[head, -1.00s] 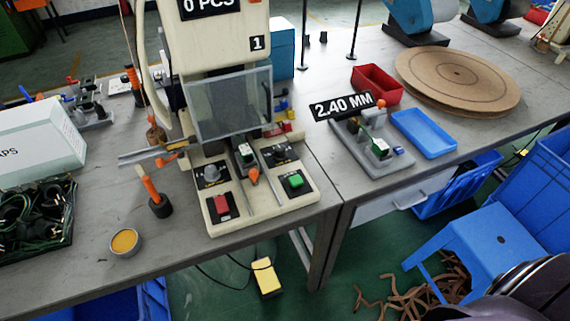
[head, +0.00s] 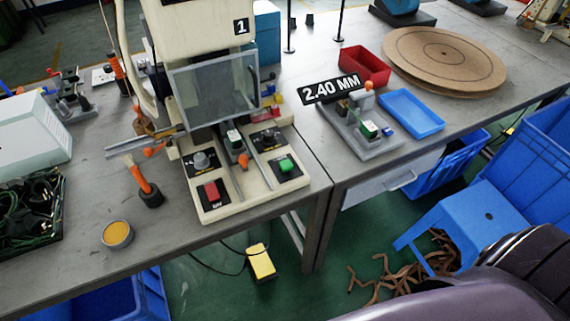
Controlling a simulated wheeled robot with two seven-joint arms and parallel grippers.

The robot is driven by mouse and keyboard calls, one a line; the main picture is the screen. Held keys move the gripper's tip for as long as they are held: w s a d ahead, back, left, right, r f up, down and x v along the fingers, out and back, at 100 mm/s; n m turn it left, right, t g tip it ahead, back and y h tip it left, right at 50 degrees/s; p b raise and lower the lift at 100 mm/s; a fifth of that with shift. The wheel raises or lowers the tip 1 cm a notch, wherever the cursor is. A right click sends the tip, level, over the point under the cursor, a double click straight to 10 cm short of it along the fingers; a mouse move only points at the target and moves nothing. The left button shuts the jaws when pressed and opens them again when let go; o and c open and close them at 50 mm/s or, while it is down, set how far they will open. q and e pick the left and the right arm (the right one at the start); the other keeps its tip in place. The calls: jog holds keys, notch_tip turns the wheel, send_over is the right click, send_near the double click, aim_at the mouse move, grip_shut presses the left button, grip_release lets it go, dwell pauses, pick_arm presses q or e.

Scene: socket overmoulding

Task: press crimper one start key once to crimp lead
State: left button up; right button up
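Crimper one (head: 200,40) is a cream machine marked "1" on the left bench, with a clear guard (head: 215,92) in front of its head. Its base carries a green key (head: 286,166) at the right and a red key (head: 211,191) at the front left, each on a black plate. A grey knob (head: 201,160) sits behind the red key. Neither gripper is in view; a dark, glossy arm part of mine fills the lower right corner.
An orange-handled brush (head: 146,186) stands in a holder left of the crimper, near a round yellow tin (head: 117,234). A gauge with a "2.40 MM" sign (head: 331,89), red bin (head: 364,66) and blue tray (head: 411,112) are on the right bench. A yellow pedal (head: 261,263) lies on the floor.

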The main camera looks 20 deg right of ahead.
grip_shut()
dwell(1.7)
